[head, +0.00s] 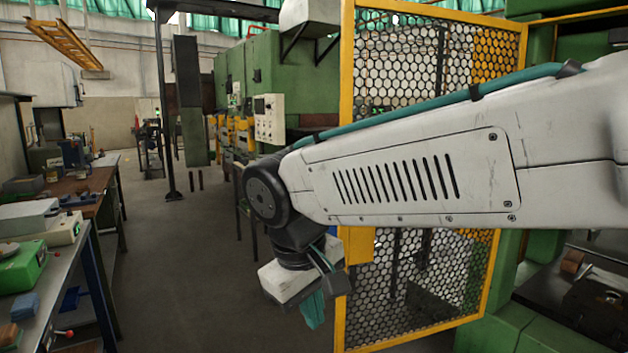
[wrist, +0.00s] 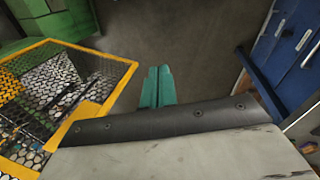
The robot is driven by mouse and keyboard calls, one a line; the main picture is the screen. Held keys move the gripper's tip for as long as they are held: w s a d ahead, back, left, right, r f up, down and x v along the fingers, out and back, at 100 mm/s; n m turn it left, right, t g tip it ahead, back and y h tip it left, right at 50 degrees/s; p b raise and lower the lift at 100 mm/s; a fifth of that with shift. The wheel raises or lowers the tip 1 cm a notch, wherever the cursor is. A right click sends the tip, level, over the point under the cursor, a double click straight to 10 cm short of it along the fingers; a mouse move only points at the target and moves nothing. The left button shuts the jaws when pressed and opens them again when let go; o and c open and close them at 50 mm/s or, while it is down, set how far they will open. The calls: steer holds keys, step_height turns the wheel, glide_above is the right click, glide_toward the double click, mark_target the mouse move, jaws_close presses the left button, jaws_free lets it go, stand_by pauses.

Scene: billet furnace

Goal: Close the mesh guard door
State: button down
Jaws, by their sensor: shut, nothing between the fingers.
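The mesh guard door (head: 418,277) is a yellow frame filled with dark hexagonal mesh. It stands out from the green machine into the aisle, its free-looking edge towards the left. My arm crosses in front of its middle. A yellow plate (head: 358,246) sits on that left edge. My gripper (head: 314,311) has teal fingers and hangs pointing down just left of that edge, seemingly apart from it. In the wrist view the fingers (wrist: 156,86) are together and empty above the floor. The door (wrist: 118,62) lies left of them there, with a gap between.
A workbench (head: 62,277) with boxes and tools runs along the left. Its blue frame (wrist: 262,88) shows at right in the wrist view. Green machines (head: 290,75) stand behind the door. The grey floor (head: 170,260) between bench and door is clear.

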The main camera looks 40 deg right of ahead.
steer(key=w+d+r+g+h, duration=0.1)
steer(key=w+d+r+h, duration=0.35)
steer(key=w+d, duration=0.35)
steer(key=w+d+r+m+g+h, duration=0.1)
steer(key=w+d+r+h, duration=0.2)
steer(key=w+d+h, duration=0.55)
steer(key=w+d+r+g+h, duration=0.1)
steer(key=w+d+r+h, duration=0.3)
steer(key=w, duration=0.7)
steer(key=s+d+y, duration=0.1)
steer(key=s+d, duration=0.3)
steer(key=d, duration=0.5)
steer(key=shift+s+f+y, duration=0.2)
steer(key=shift+f+y, duration=0.2)
